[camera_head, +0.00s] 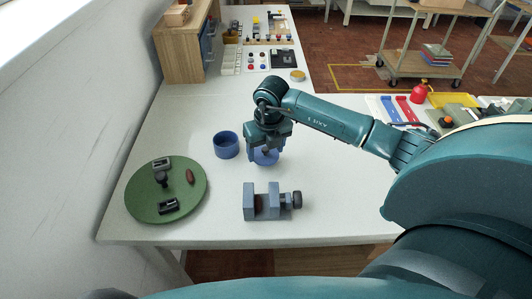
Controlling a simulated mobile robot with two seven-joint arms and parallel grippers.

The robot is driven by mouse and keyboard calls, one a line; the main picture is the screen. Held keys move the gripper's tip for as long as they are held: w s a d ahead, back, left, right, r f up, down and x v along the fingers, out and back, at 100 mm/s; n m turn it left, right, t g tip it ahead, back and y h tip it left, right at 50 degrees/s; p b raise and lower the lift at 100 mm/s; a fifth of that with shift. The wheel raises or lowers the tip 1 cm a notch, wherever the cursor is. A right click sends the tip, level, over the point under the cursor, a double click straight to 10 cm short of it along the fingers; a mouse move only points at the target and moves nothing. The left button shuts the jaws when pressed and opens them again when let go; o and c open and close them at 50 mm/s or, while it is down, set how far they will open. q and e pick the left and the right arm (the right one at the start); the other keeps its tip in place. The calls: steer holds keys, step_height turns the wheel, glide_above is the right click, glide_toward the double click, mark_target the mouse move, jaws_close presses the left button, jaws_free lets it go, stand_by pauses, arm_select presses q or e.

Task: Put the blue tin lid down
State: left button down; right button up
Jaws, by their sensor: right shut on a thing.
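The blue tin lid (265,158) is a shallow blue round piece in the head view. My right gripper (266,148) points down and is shut on it, just above or at the white table; I cannot tell whether the lid touches the surface. An open blue tin (227,146) stands upright on the table just left of the gripper. My left gripper is not in view.
A round green mat (140,199) with small dark parts lies at left. A blue-grey vise (262,202) stands in front of the gripper. A wooden cabinet (180,62) and a small yellow-topped tin (298,75) are behind. White table is clear between these.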

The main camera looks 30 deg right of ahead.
step_height(320, 180, down, 2)
steer(key=shift+f, duration=0.1)
steer(key=shift+f, duration=0.15)
steer(key=o, duration=0.9)
steer(key=shift+o, duration=0.2)
